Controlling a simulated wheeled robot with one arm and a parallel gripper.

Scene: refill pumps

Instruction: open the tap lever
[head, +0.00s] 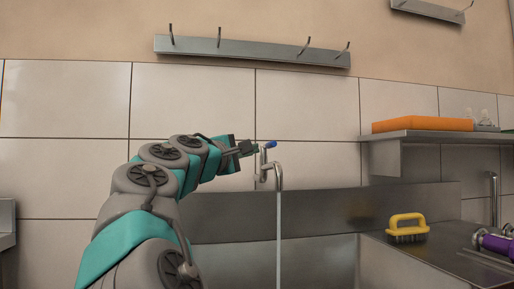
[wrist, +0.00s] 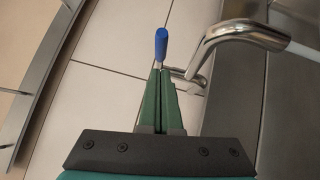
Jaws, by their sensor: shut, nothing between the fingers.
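The tap (head: 278,177) stands at the back of the sink, with a curved metal spout. Its lever has a blue tip (head: 271,144) above the spout. A pale, thin stream like running water drops from the spout into the sink. My gripper (head: 254,148) is shut and empty, its tips just left of the lever. In the wrist view the green fingers (wrist: 160,73) are pressed together, with the blue lever tip (wrist: 161,45) right beyond them. Whether they touch the lever I cannot tell. The metal spout (wrist: 240,32) is to the right there.
A metal sink basin (head: 322,262) lies below the tap. A shelf (head: 436,135) carries an orange box (head: 422,124).

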